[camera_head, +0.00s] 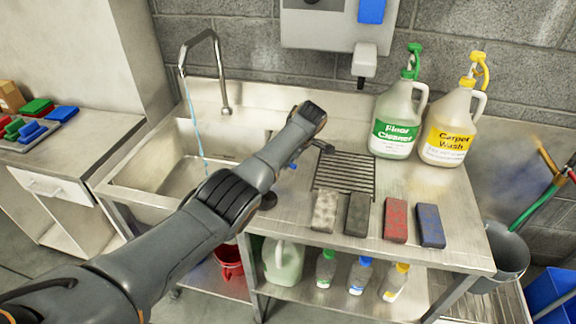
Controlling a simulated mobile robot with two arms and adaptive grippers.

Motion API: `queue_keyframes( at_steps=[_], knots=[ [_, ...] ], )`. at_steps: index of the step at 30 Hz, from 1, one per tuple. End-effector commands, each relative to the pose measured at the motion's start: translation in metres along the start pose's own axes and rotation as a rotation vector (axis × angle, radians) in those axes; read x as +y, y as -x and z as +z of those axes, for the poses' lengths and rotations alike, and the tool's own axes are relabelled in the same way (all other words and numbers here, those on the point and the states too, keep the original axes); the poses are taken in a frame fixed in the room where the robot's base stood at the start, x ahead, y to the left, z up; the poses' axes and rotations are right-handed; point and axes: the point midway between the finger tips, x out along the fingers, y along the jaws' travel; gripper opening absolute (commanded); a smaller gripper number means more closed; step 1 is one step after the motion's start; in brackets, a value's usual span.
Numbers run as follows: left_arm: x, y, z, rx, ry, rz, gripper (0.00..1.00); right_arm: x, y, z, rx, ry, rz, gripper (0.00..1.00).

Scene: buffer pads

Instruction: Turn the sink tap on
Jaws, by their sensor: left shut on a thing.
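The sink tap (205,45) is a tall bent metal spout at the back of the steel sink (155,165). A thin pale blue stream of water (194,125) falls from its end into the left part of the basin. My left arm reaches across the sink from the lower left. Part of my left gripper (322,148) shows as a dark piece just past the wrist, at the sink's right side. A small blue piece, seemingly the tap handle (292,165), shows beside it. The forearm hides the grip itself. My right gripper is not in view.
A green-capped floor cleaner jug (394,122) and a yellow-capped carpet wash jug (450,128) stand at the back right. A drain grate (345,172) and several pads, including a red one (396,220), lie on the counter. A grey bucket (500,258) stands right.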

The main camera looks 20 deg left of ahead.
Motion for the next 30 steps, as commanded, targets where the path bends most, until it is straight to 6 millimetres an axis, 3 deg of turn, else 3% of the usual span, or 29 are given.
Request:
queue_keyframes(
  at_steps=[15,16,19,30],
  knots=[
    [0.0012,0.0004,-0.0005,0.003,0.018,-0.005,0.00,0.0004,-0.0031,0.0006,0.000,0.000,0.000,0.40],
    [0.0013,0.0004,-0.0005,0.003,0.018,-0.005,0.19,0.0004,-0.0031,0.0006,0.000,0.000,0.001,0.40],
    [0.0012,0.0004,-0.0006,0.003,0.017,-0.005,0.38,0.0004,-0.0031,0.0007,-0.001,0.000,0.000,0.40],
    [0.0015,0.0026,-0.0002,0.003,0.016,-0.004,0.38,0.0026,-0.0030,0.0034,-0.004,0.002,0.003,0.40]
  ],
)
